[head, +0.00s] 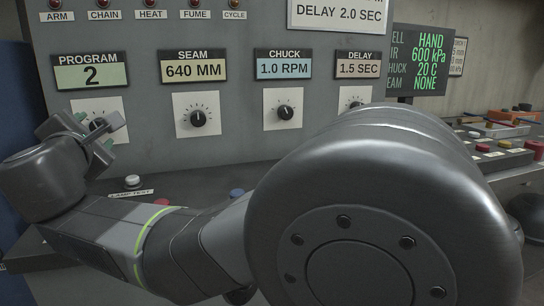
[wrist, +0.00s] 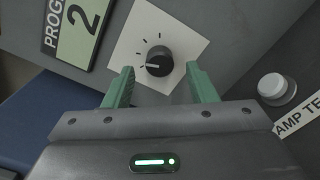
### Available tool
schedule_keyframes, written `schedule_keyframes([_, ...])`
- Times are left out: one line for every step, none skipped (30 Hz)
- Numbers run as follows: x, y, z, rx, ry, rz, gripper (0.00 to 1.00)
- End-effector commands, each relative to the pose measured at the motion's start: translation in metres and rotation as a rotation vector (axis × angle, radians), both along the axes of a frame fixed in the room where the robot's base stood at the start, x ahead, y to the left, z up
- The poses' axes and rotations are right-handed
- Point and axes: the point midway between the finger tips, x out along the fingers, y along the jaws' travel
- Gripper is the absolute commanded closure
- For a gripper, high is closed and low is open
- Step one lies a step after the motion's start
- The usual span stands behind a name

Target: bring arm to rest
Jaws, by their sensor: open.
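My gripper (head: 108,138) is at the left of the head view, in front of the control panel's PROGRAM dial. In the wrist view, its two green fingers (wrist: 160,74) are spread apart with nothing held between them. The black PROGRAM knob (wrist: 158,61) on its white plate shows just beyond and between the fingertips; I see no clear contact. In the head view the gripper partly hides this knob. The PROGRAM display (head: 91,71) reads 2. My arm stretches from the large rounded joint at lower right toward the left.
The grey panel carries SEAM (head: 198,117), CHUCK (head: 285,112) and DELAY knobs, the last partly hidden by my arm. A pale lamp-test button (head: 132,181) sits on the ledge below. A screen (head: 418,62) reads HAND. A right-hand bench holds buttons and an orange tray (head: 497,129).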

Motion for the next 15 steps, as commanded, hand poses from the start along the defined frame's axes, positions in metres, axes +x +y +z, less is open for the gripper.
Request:
schedule_keyframes([0.010, 0.002, -0.002, 0.000, -0.001, -0.004, 0.48])
schedule_keyframes([0.015, 0.004, -0.002, -0.001, 0.000, -0.004, 0.48])
schedule_keyframes([0.021, 0.006, -0.002, -0.001, 0.000, -0.004, 0.48])
schedule_keyframes([0.026, 0.007, -0.002, 0.000, -0.001, -0.004, 0.48])
schedule_keyframes([0.025, 0.008, 0.003, -0.018, -0.006, -0.001, 0.48])
schedule_keyframes([0.024, 0.008, 0.005, -0.046, -0.013, 0.000, 0.48])
schedule_keyframes([0.024, 0.008, 0.005, -0.066, -0.020, 0.000, 0.48])
schedule_keyframes([0.024, 0.008, 0.005, -0.085, -0.026, 0.000, 0.48])
schedule_keyframes([0.024, 0.007, 0.006, -0.110, -0.033, 0.000, 0.48])
schedule_keyframes([0.024, 0.007, 0.006, -0.129, -0.040, -0.001, 0.48])
schedule_keyframes([0.024, 0.007, 0.005, -0.148, -0.045, 0.000, 0.48])
schedule_keyframes([0.024, 0.007, 0.005, -0.174, -0.053, 0.000, 0.48])
schedule_keyframes([0.024, 0.007, 0.005, -0.193, -0.060, 0.000, 0.48])
schedule_keyframes([0.024, 0.007, 0.005, -0.210, -0.066, 0.000, 0.48])
schedule_keyframes([0.024, 0.007, 0.005, -0.235, -0.072, 0.000, 0.48])
